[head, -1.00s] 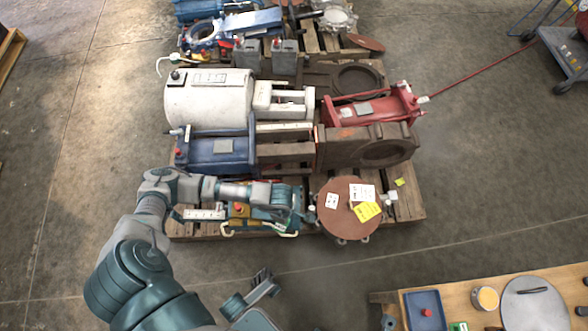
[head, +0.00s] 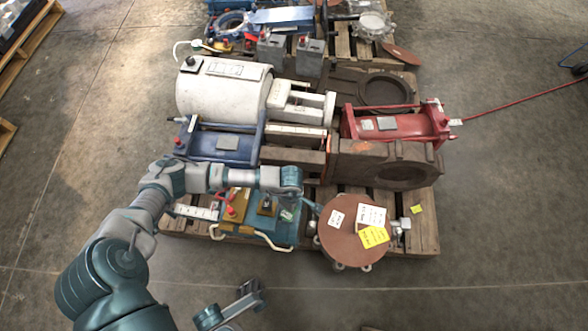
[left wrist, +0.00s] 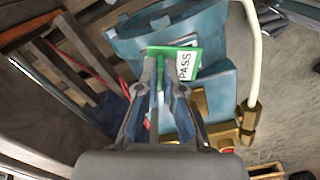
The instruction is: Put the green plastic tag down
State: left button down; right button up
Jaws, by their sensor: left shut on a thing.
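The green plastic tag (left wrist: 190,52) shows in the left wrist view, with a white label reading PASS. My left gripper (left wrist: 166,82) is shut on its left part. The tag is over a teal machine part (left wrist: 214,98) with brass-coloured fittings. I cannot tell whether the tag touches that part. In the head view my left gripper (head: 287,213) points down over the right side of the teal part (head: 276,237), at the pallet's near edge. The tag is too small there to make out clearly.
A round brown flange plate (head: 345,246) with white and yellow labels lies just right of the gripper. A blue unit (head: 222,142) and a white cylinder (head: 224,92) stand behind. A red unit (head: 395,124) is farther right.

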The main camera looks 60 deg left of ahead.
pick_arm(q)
jog(key=c, duration=1.7)
grip_release()
jog(key=shift+f, duration=0.2)
jog(key=shift+c, duration=0.2)
jog(key=o, duration=0.4)
